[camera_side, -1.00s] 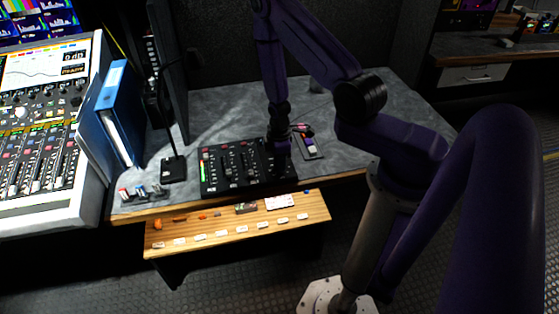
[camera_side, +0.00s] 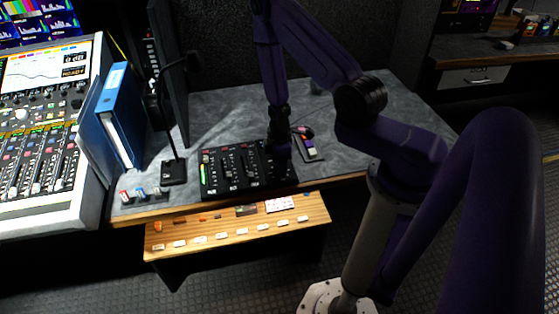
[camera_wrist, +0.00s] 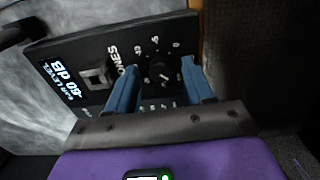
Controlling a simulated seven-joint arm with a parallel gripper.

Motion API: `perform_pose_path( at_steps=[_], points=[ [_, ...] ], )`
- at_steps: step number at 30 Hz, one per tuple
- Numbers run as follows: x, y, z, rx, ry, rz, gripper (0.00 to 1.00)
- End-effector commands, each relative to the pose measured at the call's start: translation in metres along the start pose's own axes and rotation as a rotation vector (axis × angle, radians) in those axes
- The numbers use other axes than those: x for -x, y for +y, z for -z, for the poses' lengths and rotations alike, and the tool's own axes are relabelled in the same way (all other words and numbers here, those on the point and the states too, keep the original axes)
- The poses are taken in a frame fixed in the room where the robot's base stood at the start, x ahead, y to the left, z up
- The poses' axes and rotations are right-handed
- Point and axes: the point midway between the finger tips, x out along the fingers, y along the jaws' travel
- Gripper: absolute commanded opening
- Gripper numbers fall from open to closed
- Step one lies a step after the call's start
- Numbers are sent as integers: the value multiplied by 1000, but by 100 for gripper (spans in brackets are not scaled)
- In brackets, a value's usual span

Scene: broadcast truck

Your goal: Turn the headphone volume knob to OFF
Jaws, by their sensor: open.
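The headphone volume knob (camera_wrist: 160,72) is a small dark round knob with a light pointer mark, on a black panel (camera_wrist: 85,52) in the wrist view. A ring of small white scale labels surrounds it; I cannot read an OFF mark. The panel's display (camera_wrist: 60,82) reads -60 dB, and part of the word PHONES shows. My gripper (camera_wrist: 160,65) is open, its two blue fingers on either side of the knob. I cannot tell whether they touch it. In the side view my gripper (camera_side: 282,150) is low over the right part of the black fader panel (camera_side: 226,172), hiding the knob.
A wooden ledge (camera_side: 240,226) with several small white labels runs along the desk front. A small device (camera_side: 306,148) lies right of the panel. Behind it, the grey desk is clear.

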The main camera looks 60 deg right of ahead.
Motion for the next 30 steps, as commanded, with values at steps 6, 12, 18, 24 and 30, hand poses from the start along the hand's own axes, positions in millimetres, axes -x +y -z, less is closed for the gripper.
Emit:
perform_pose_path(
  at_steps=[6, 12, 18, 24, 30],
  points=[
    [10, 1, 0, -1, 1, -2, 52],
    [36, 1, 0, -1, 2, -3, 52],
    [63, 1, 0, -1, 2, -4, 52],
    [89, 1, 0, 1, 2, -4, 52],
    [114, 1, 0, 0, 2, -5, 52]
  ],
)
